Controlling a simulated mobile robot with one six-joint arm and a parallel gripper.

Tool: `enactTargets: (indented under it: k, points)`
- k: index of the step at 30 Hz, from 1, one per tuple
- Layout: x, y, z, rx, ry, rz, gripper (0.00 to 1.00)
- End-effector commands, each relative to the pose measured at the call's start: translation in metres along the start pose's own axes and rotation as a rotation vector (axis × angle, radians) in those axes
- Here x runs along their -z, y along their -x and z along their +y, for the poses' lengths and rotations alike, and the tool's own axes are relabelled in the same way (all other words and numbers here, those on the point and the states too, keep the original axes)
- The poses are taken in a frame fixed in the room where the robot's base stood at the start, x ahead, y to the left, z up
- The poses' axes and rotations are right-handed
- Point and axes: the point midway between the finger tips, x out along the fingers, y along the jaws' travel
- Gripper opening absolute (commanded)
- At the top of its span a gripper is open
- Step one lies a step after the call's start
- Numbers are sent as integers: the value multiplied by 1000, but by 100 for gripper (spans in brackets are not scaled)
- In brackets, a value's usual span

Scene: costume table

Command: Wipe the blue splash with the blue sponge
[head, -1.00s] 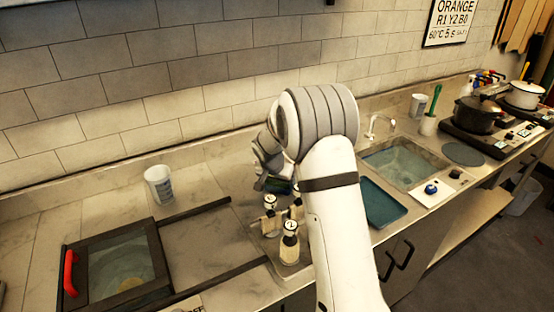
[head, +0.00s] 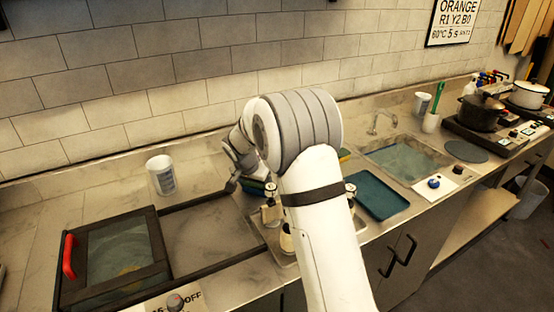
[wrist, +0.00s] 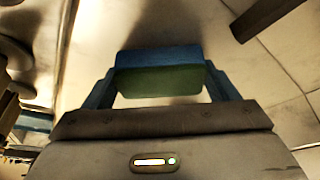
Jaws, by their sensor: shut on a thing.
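My gripper (wrist: 160,88) is shut on the blue sponge (wrist: 158,58), which has a blue layer and a green layer and sits between the two blue fingers in the wrist view. In the head view my gripper is mostly hidden behind my own arm, low over the back of the counter, left of the bottles. I cannot tell whether the sponge touches the counter. I cannot make out the blue splash in either view.
Bottles with pump tops (head: 270,205) stand close to my arm. A white cup (head: 161,176) stands left, behind a dark-framed tank (head: 110,262) with a red handle. A blue tray (head: 378,194) and a sink (head: 405,160) lie right. Bare counter shows near the cup.

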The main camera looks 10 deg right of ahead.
Motion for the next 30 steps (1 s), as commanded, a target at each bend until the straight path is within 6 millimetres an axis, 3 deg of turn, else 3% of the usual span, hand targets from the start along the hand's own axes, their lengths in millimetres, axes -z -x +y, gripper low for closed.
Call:
enactTargets:
  k: [11, 30]
  points:
    - [-10, -2, -13, -5, -16, 1, 62]
    - [22, -10, 30, -5, -11, 0, 62]
